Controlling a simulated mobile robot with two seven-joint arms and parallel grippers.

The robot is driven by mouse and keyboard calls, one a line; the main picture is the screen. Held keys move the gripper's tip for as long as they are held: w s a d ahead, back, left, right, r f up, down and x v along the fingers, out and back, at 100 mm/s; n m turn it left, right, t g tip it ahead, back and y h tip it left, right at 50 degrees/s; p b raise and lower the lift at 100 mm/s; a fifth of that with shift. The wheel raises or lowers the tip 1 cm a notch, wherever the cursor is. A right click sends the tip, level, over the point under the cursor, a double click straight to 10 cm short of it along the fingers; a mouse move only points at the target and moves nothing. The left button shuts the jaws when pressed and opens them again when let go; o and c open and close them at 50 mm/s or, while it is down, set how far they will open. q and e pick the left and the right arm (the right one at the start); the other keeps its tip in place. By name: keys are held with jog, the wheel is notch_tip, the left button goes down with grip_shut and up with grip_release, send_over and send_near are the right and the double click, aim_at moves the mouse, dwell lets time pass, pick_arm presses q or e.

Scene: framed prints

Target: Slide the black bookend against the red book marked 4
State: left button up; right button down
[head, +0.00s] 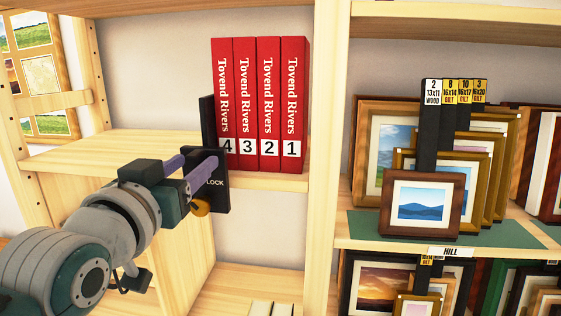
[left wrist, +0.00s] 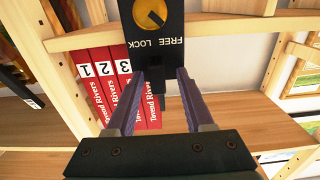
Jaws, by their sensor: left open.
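Red books marked 4 (head: 224,80), 3 (head: 246,90), 2 (head: 269,90) and 1 (head: 293,90) stand upright in a row on the shelf. The black bookend (head: 207,115) stands just left of book 4; I cannot tell whether they touch. Its front plate (left wrist: 175,30) hangs at the shelf edge, with FREE and LOCK lettering and a yellow knob (left wrist: 150,13). My left gripper (head: 203,166) is open at the bookend, its fingers (left wrist: 160,88) on either side of a black part of it. In the left wrist view, a finger partly hides book 4. My right gripper is not in view.
The shelf (head: 100,150) left of the bookend is bare. A wooden upright (head: 323,150) closes the right side. Beyond it, framed prints (head: 422,203) stand on a green mat (head: 365,228). More frames fill the shelf below.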

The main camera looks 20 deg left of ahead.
pick_arm(q)
jog(key=shift+s, duration=0.1)
jog(key=b+v, duration=0.1)
jog(key=v, duration=0.8)
jog(key=shift+s+b, duration=0.35)
jog(key=shift+s, duration=0.05)
jog(key=shift+d+f, duration=0.1)
jog(key=s+d+f+m+g+h, duration=0.1)
jog(key=s+d+f+g+h, duration=0.15)
jog(key=f, duration=0.25)
jog(key=s+d+f+m+g+h, duration=0.1)
jog(key=d+f+g, duration=0.1)
jog(key=f+g, duration=0.2)
jog(key=s+d+f+m+g+h, duration=0.1)
jog(key=s+d+f+m+g, duration=0.2)
jog(key=s, duration=0.4)
jog(key=s+f+g, duration=0.3)
jog(key=s+g, duration=0.2)
jog(key=s, duration=0.2)
notch_tip(320, 180, up, 32)
jog(key=p, duration=3.2)
jog(key=shift+w+f+t, duration=0.15)
jog(key=shift+w+t, duration=0.2)
jog(key=shift+w, duration=0.05)
